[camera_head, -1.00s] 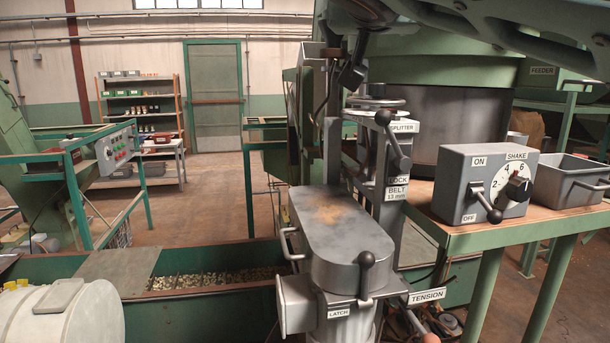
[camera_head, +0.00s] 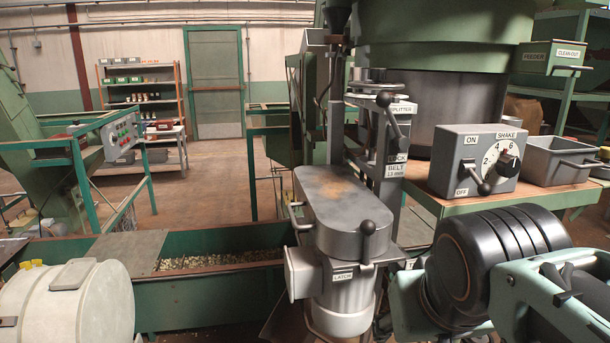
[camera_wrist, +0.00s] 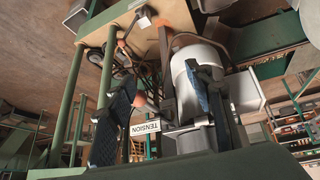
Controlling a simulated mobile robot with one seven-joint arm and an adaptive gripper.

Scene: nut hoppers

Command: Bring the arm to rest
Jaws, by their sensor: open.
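My arm (camera_head: 500,260), with black and pale green links, is folded low at the right of the head view, in front of the splitter machine and bench. My gripper (camera_wrist: 160,75) shows in the wrist view, its two dark fingers wide apart with nothing held between them. The TENSION label (camera_wrist: 145,127) and an orange knob (camera_wrist: 140,100) show behind the fingers, apart from them as far as I can tell. My gripper's fingers are not visible in the head view.
The splitter's grey cover (camera_head: 340,205) stands left of my arm. The bench holds the SHAKE switch box (camera_head: 470,165) and a grey bin (camera_head: 560,158). A green trough (camera_head: 215,275) and white drum (camera_head: 65,305) are at lower left. Open floor (camera_head: 200,195) lies behind.

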